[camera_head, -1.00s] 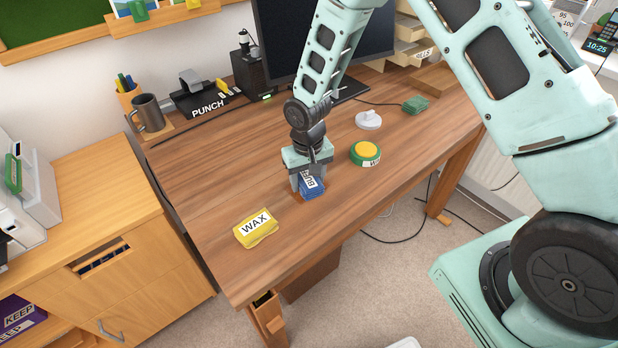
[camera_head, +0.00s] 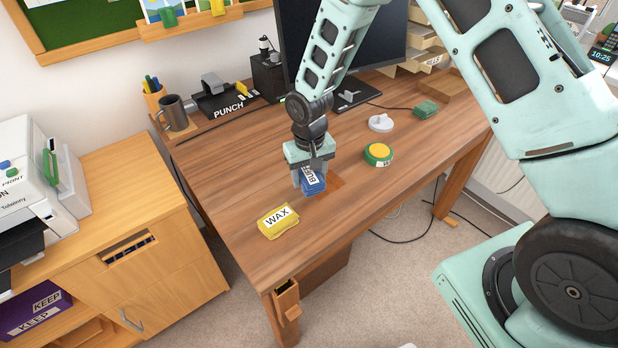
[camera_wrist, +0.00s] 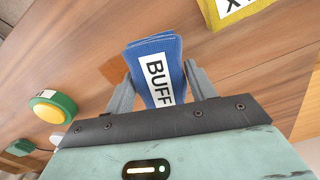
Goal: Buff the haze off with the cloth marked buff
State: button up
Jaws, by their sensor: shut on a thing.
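My gripper (camera_head: 312,178) is shut on the blue folded cloth marked BUFF (camera_head: 314,184) and holds it over the wooden desk (camera_head: 235,190). In the wrist view the cloth (camera_wrist: 158,68) sits between the two grey fingers, its white label facing the camera. An orange-brown patch (camera_head: 336,182) shows on the desk just right of the cloth. The patch also shows in the wrist view (camera_wrist: 114,70), partly hidden by the finger and cloth. I cannot tell if the cloth touches the desk.
A yellow cloth marked WAX (camera_head: 278,221) lies near the desk's left front. A green button with a yellow top (camera_head: 378,154), a white knobbed disc (camera_head: 381,123) and a green block (camera_head: 426,109) stand to the right. The monitor (camera_head: 340,45) and the PUNCH device (camera_head: 225,100) stand behind.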

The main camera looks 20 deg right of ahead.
jog(key=shift+r+p, duration=1.2)
jog(key=shift+r, duration=0.85)
